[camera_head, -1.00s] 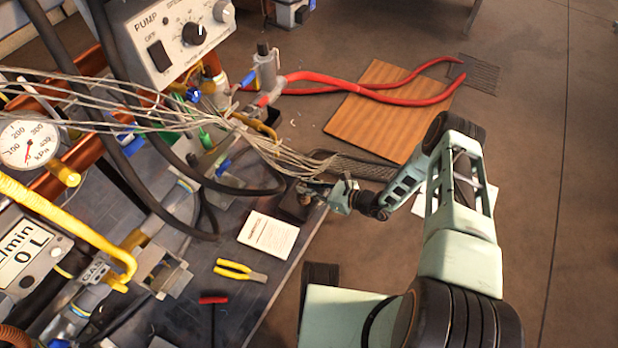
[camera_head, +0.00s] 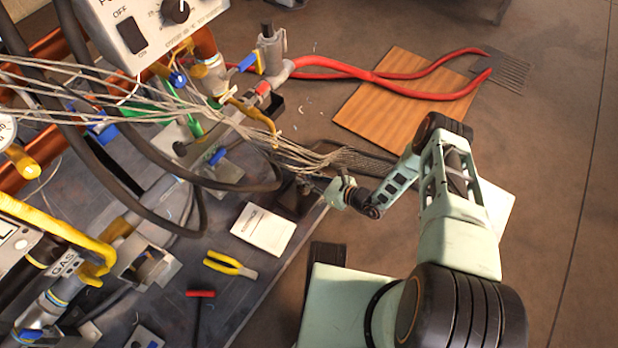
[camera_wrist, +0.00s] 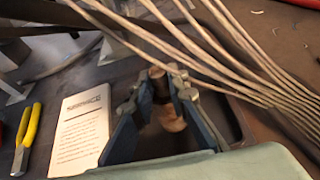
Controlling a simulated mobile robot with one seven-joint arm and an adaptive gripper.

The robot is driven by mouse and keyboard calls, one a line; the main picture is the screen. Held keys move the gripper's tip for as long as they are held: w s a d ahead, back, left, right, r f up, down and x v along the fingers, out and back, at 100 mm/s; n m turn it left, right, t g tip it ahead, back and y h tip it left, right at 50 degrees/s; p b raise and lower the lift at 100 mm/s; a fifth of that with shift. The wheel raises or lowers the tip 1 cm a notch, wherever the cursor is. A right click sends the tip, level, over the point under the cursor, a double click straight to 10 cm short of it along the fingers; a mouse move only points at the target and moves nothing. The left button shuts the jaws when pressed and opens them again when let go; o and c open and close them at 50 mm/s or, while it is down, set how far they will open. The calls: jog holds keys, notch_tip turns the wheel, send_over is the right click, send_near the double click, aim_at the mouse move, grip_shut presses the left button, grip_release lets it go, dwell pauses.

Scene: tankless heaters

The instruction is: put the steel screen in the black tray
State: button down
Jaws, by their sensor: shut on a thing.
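The steel screen (camera_wrist: 166,112) looks like a small, brownish-reflecting cylinder in the wrist view. My gripper (camera_wrist: 160,120) is shut on it, with one blue finger on each side. In the head view my gripper (camera_head: 324,190) is at the bench's right edge, where the screen is too small to make out. The black tray (camera_head: 293,199) is a small dark box at that edge, just left of my gripper. In the wrist view the tray's dark rim (camera_wrist: 238,112) shows behind and right of the fingers. I cannot tell whether the screen touches the tray.
A bundle of pale cables (camera_head: 285,150) hangs over the tray and close above my gripper. A white booklet (camera_head: 263,230), yellow pliers (camera_head: 230,264) and a red-handled tool (camera_head: 201,293) lie on the bench. A dark hose (camera_head: 190,215) loops left of the tray.

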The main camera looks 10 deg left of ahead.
jog(key=shift+f, duration=0.7)
jog(key=shift+r, duration=0.1)
jog(key=c, duration=1.9)
grip_release()
jog(key=shift+f, duration=0.2)
jog(key=shift+r, duration=0.15)
jog(key=shift+p+v, duration=2.05)
jog(key=shift+v, duration=4)
